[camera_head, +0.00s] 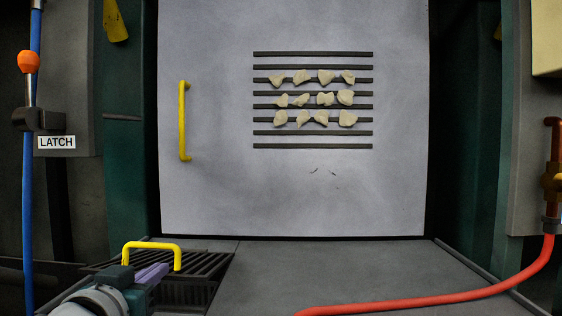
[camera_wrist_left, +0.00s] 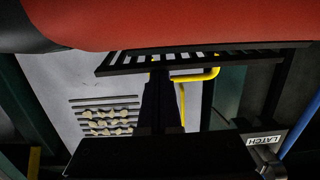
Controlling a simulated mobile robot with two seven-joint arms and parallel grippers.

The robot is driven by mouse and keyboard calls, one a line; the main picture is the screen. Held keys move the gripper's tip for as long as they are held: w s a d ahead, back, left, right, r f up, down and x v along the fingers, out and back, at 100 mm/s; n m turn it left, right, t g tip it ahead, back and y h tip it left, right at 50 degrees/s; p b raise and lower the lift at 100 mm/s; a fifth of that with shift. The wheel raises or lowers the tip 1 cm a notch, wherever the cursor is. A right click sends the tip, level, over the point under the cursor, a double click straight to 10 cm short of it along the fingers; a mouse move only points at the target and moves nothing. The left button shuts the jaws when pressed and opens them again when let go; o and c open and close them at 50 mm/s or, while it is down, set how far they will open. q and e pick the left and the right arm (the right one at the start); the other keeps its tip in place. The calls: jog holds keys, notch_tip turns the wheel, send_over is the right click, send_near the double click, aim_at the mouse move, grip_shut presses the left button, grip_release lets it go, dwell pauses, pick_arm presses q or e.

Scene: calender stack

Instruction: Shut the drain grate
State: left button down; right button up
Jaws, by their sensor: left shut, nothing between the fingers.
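The drain grate (camera_head: 212,262), a panel of dark bars, is at the lower left in the head view. Its yellow handle (camera_head: 152,245) stands up from it. In the left wrist view the grate (camera_wrist_left: 200,57) shows nearly edge-on, with its yellow handle (camera_wrist_left: 205,76) below it. More dark bars show beneath the upper ones in the head view; the exact tilt is hard to tell. My left gripper (camera_head: 160,271) is shut and empty, just below the handle in the picture. I cannot tell whether it touches the grate. My right gripper is out of view.
A pale panel (camera_head: 220,200) has dark slots, several pale lumps and a yellow bar handle (camera_head: 183,120). A latch (camera_head: 38,119) with a blue rod is at the left. A red hose (camera_head: 420,302) crosses the grey floor (camera_head: 290,270) at the lower right.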

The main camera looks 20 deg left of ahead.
pick_arm(q)
jog(key=shift+s+f, duration=0.1)
jog(key=shift+f, duration=0.3)
jog(key=shift+d, duration=0.1)
dwell(0.3)
